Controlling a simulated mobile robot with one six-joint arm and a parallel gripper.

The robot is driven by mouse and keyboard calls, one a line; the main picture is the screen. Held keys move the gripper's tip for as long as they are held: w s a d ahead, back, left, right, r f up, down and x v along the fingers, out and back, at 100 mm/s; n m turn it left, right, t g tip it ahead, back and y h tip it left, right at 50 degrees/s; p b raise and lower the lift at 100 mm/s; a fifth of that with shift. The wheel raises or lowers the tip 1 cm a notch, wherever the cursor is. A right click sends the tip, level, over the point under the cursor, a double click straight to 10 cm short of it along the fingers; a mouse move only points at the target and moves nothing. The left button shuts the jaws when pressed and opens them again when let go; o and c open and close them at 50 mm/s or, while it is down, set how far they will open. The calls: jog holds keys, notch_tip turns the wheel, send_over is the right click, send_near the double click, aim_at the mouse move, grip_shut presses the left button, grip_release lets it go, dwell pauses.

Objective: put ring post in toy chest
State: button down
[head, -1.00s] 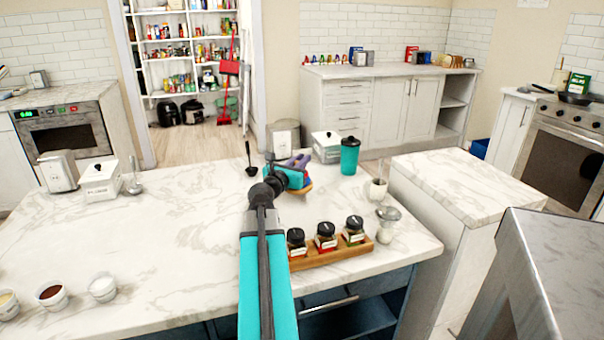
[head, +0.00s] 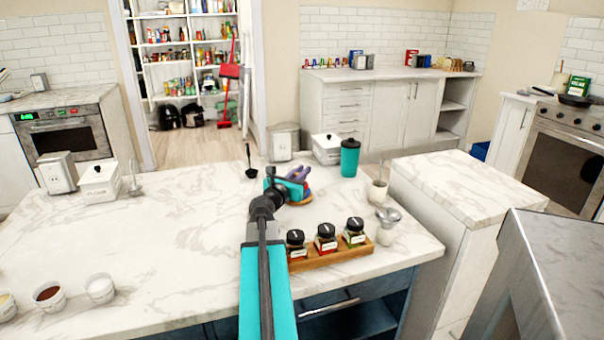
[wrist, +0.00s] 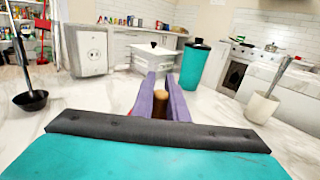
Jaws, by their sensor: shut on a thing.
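The ring post (head: 303,200) is at the far middle of the marble island, with a round wooden base and red and blue colours showing below my gripper. My gripper (head: 297,176) has purple fingers and is shut on the ring post from above. In the wrist view the fingers (wrist: 161,90) stand on either side of its brown wooden peg top (wrist: 160,100). My gripper hides the rest of it there. I cannot tell whether its base touches the counter. I see no toy chest in either view.
A teal tumbler (head: 349,158), white box (head: 327,150) and metal dispenser (head: 283,142) stand close behind. A black ladle (head: 250,163) is at left, a utensil cup (head: 377,194) at right. A spice rack (head: 325,254) lies in front. The island's left middle is clear.

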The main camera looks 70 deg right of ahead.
jog(key=shift+f, duration=0.15)
jog(key=c, duration=1.7)
grip_release()
jog(key=shift+c, duration=0.2)
jog(key=shift+a+r, duration=0.1)
jog(key=shift+r, duration=0.1)
jog(key=shift+w+a, duration=0.2)
jog(key=shift+a, duration=2.15)
jog(key=shift+w+a+f+b, duration=0.1)
jog(key=shift+a+f+b, duration=0.1)
jog(key=shift+a+b, duration=0.55)
jog(key=shift+a+r+b, duration=0.15)
jog(key=shift+a+b, duration=0.35)
jog(key=shift+b, duration=0.5)
jog(key=shift+w, duration=0.1)
